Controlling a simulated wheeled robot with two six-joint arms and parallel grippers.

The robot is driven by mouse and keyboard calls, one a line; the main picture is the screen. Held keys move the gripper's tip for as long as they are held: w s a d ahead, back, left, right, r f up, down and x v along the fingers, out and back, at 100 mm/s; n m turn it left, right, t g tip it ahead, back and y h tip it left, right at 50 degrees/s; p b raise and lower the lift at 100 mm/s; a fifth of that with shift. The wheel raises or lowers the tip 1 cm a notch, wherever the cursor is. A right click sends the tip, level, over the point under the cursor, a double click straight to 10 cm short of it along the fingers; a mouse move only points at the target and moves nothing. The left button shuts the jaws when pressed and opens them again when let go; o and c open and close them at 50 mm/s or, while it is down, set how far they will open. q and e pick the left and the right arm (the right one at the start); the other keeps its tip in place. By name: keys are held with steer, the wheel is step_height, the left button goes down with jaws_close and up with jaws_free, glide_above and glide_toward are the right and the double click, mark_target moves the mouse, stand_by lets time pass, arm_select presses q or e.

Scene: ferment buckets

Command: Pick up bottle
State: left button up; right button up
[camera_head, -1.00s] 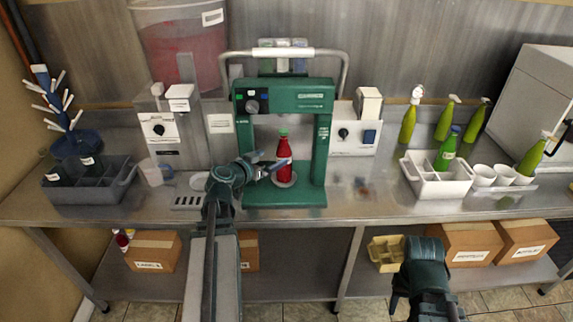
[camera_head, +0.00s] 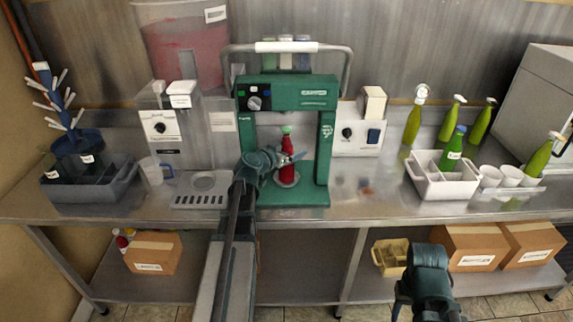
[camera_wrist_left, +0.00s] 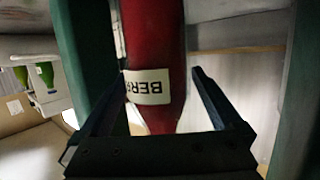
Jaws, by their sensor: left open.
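A red bottle (camera_head: 286,163) with a pale green cap stands upright on a round plate inside the green machine frame (camera_head: 287,94). My left gripper (camera_head: 289,160) is at the bottle, and my arm hides part of the bottle's left side. In the left wrist view the red bottle (camera_wrist_left: 154,60), with a white label, lies between the two open fingers of the left gripper (camera_wrist_left: 152,98). I cannot tell whether either finger touches it. My right arm shows low at the right, but its fingertips are not clear.
A dark grey divided bin (camera_head: 92,190) stands at the left beside a clear cup. A white divided crate (camera_head: 441,184) holding a green bottle (camera_head: 451,148) is at the right, near several green bottles and white cups. The machine's uprights flank the red bottle closely.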

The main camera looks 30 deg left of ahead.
arm_select(q)
steer(key=shift+w+f, duration=0.2)
steer(key=shift+w, duration=0.4)
steer(key=shift+s, duration=0.1)
jaws_close()
